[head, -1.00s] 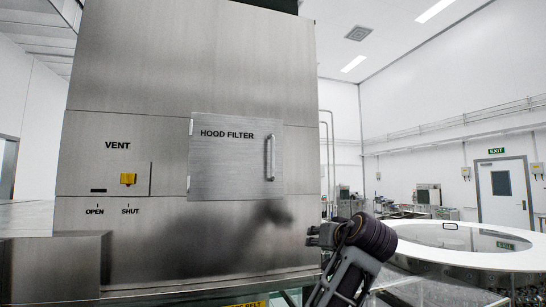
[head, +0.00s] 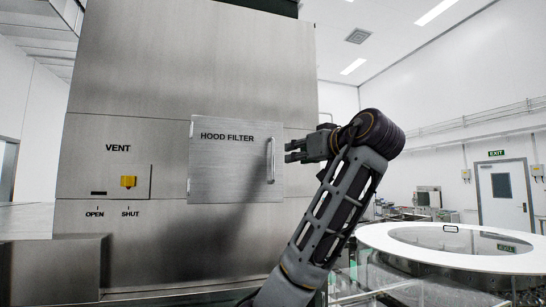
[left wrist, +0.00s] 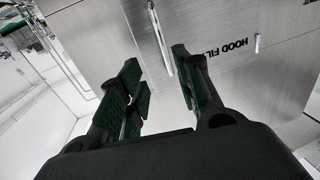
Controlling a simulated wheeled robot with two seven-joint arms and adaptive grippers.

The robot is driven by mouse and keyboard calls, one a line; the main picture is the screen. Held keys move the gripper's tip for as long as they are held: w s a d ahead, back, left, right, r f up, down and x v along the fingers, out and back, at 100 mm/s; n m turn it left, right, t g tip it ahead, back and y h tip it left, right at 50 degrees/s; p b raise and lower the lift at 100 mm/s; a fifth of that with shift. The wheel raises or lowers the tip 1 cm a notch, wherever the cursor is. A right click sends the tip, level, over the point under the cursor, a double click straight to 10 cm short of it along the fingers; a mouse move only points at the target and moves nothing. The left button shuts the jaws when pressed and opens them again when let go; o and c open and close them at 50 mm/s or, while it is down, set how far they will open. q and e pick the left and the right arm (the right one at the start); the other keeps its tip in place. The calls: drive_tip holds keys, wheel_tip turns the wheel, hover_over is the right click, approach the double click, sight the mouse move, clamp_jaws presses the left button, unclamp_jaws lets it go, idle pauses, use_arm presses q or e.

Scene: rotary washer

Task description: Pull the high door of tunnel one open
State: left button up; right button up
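The high door is a flat steel panel marked HOOD FILTER (head: 225,165), on the front of a large steel housing. It looks closed, flush with the front. Its upright bar handle (head: 271,160) is near its right edge. My left gripper (head: 288,151) is just right of the handle at about its mid-height, fingers pointing left. In the left wrist view the gripper (left wrist: 157,65) is open and empty. The handle (left wrist: 160,38) lies ahead, between the lines of the fingers, apart from them. My right gripper is in neither view.
Left of the door are a VENT panel with a yellow knob (head: 128,181) and OPEN and SHUT marks. A round table with a white rim (head: 385,238) stands at the right. The space in front of the door is clear.

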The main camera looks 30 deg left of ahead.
sight(274, 156)
use_arm(q)
drive_tip(key=shift+s+r, duration=0.25)
drive_tip(key=shift+r, duration=0.2)
drive_tip(key=shift+a, duration=0.15)
drive_tip(key=p+x, duration=0.4)
drive_tip(key=x, duration=0.8)
drive_tip(key=shift+a, duration=0.1)
drive_tip(key=shift+x, duration=0.75)
drive_tip(key=shift+c, duration=0.2)
clamp_jaws()
